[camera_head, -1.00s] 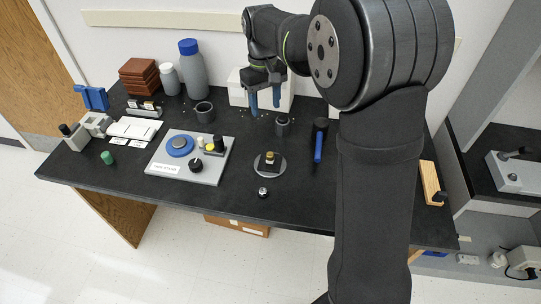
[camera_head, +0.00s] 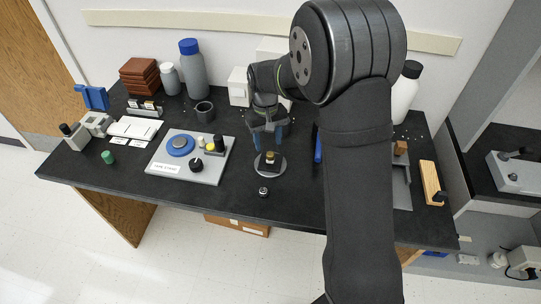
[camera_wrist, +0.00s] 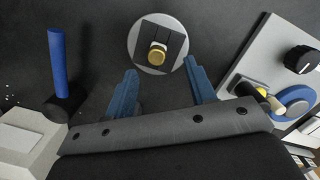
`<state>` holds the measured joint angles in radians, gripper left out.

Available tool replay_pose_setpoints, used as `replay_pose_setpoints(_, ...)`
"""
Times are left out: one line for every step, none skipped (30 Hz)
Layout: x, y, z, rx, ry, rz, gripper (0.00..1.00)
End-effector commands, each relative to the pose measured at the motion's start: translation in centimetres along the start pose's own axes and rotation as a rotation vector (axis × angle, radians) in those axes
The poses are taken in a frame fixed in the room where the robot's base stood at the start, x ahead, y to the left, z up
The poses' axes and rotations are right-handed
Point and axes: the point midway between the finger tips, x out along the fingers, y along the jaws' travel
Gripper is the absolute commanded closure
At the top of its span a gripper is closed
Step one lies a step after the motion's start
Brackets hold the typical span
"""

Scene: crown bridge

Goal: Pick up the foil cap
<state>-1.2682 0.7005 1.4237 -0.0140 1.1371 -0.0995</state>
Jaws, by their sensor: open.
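A small gold cap (camera_head: 270,155), which looks like the foil cap, sits on a dark block on a round grey plate (camera_head: 263,174). In the wrist view the gold cap (camera_wrist: 157,55) shows at the top middle, on a pale piece over the dark block (camera_wrist: 172,40). My gripper (camera_head: 268,142) is open and empty, its blue fingers pointing down just behind and above the cap. In the wrist view my gripper (camera_wrist: 160,72) has its two fingers apart, with the cap just beyond the gap between the tips.
A grey panel (camera_head: 212,173) with a blue disc and dark knob stands left of the plate. A small round dark piece (camera_head: 263,192) lies in front. A blue-handled tool (camera_head: 318,148) is to the right. A dark cup (camera_head: 204,112) stands behind left. Bare black tabletop lies around the plate.

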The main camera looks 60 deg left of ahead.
Motion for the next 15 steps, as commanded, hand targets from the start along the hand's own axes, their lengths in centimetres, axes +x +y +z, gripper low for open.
replay_pose_setpoints(0.4, 0.1, 0.0, 0.0, -0.001, 0.0, 0.5)
replay_pose_setpoints(0.7, 0.1, -0.1, 0.0, -0.002, 0.0, 0.5)
replay_pose_setpoints(1.3, 0.3, -0.1, 0.001, -0.003, 0.0, 0.5)
replay_pose_setpoints(1.8, 0.4, -0.1, 0.001, -0.005, -0.001, 0.5)
replay_pose_setpoints(2.3, 0.5, -0.2, 0.001, -0.004, -0.001, 0.5)
replay_pose_setpoints(2.9, 0.6, -0.3, 0.001, -0.004, 0.0, 0.5)
replay_pose_setpoints(3.4, 0.7, -0.3, 0.001, -0.004, -0.001, 0.5)
replay_pose_setpoints(3.8, 0.7, -0.3, 0.0, -0.004, -0.001, 0.5)
replay_pose_setpoints(4.2, 0.7, -0.4, 0.0, -0.003, 0.0, 0.5)
replay_pose_setpoints(4.5, 0.7, -0.4, 0.0, -0.002, 0.0, 0.5)
replay_pose_setpoints(4.8, 0.6, -0.4, 0.0, -0.002, 0.0, 0.5)
replay_pose_setpoints(5.0, 0.6, -0.4, 0.0, -0.001, 0.0, 0.5)
replay_pose_setpoints(5.1, 0.6, -0.4, 0.0, 0.0, 0.0, 0.5)
replay_pose_setpoints(5.1, 0.6, -0.4, 0.0, 0.0, 0.0, 0.5)
replay_pose_setpoints(5.2, 0.6, -0.4, 0.0, 0.001, 0.0, 0.5)
